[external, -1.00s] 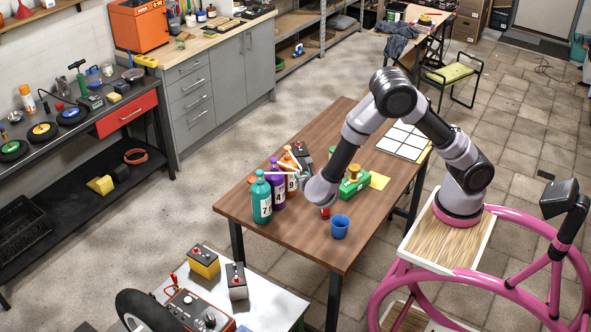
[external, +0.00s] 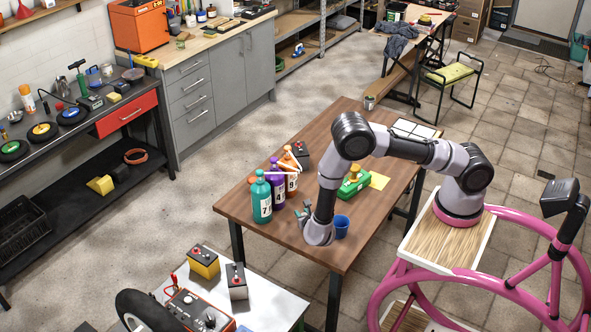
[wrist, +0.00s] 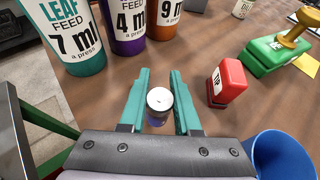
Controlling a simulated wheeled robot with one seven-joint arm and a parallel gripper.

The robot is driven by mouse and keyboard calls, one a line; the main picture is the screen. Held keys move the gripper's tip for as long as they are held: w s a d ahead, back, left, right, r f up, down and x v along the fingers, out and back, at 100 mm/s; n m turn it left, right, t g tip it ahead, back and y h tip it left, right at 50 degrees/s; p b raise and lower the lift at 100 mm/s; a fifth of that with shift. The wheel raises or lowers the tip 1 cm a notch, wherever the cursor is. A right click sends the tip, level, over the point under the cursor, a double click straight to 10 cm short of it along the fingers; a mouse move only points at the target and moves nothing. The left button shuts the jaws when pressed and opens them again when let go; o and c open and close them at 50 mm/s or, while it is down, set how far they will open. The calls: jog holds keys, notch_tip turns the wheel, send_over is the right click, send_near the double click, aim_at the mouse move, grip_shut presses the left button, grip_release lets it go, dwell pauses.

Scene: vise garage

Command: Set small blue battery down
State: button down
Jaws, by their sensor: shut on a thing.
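The small blue battery (wrist: 158,104) is a short upright cylinder with a pale round top; a bit of its blue side shows below in the wrist view. My gripper (wrist: 160,100) has its teal fingers closed on either side of it. In the external view my gripper (external: 305,212) is low over the front part of the wooden table (external: 262,223), and the battery cannot be made out there. Whether the battery touches the table top, I cannot tell.
Teal (wrist: 75,35), purple (wrist: 122,28) and orange (wrist: 165,18) bottles stand beyond the gripper. A red block (wrist: 229,82) and a green, yellow-knobbed thing (wrist: 276,52) are to the right. A blue cup (wrist: 285,155) stands near right. Table around the battery is bare.

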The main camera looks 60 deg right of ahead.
jog(key=shift+f, duration=1.8)
jog(key=shift+f, duration=0.1)
jog(key=c, duration=0.6)
grip_release()
